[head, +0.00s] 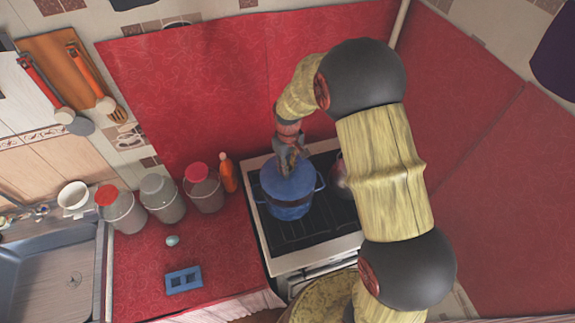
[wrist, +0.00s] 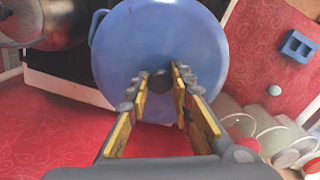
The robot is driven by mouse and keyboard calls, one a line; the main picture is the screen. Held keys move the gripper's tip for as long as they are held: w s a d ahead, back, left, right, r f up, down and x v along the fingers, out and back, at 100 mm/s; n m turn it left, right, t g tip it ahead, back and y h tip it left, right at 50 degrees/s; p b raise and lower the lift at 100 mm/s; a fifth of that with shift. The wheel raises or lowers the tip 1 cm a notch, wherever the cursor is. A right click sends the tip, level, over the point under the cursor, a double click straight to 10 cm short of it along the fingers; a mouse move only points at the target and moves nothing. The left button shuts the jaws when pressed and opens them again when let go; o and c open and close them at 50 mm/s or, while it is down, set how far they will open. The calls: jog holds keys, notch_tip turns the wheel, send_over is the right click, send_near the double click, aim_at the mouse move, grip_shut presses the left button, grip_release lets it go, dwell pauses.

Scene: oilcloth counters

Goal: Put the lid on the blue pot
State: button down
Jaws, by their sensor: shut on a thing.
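The blue pot (head: 290,209) stands upright on the stove, with side handles showing. The round blue lid (head: 287,181) is over the pot's mouth and looks level; I cannot tell whether it rests fully on the rim. In the wrist view the lid (wrist: 160,35) fills the upper middle, and a pot handle shows at its left edge. My gripper (head: 289,157) is above the lid, pointing down. In the wrist view my gripper (wrist: 158,76) is shut on the lid's dark knob (wrist: 157,82), between its fingertips.
Another pot (head: 341,178) stands right of the blue pot, partly behind my arm. Left of the stove (head: 260,237) are an orange bottle (head: 227,173) and several lidded canisters (head: 204,190). A small pale round thing (head: 172,240) and a blue block (head: 184,280) lie on the red counter.

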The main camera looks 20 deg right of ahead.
jog(key=shift+f+b, duration=1.25)
jog(key=shift+f, duration=1.15)
jog(key=shift+f+b, duration=0.25)
jog(key=shift+b, duration=0.1)
dwell(0.3)
jog(key=c, duration=1.5)
grip_release()
jog(key=shift+o, duration=1.4)
jog(key=shift+s, duration=0.1)
jog(key=shift+o, duration=1.1)
jog(key=shift+r+p, duration=2.25)
jog(key=shift+r, duration=1.75)
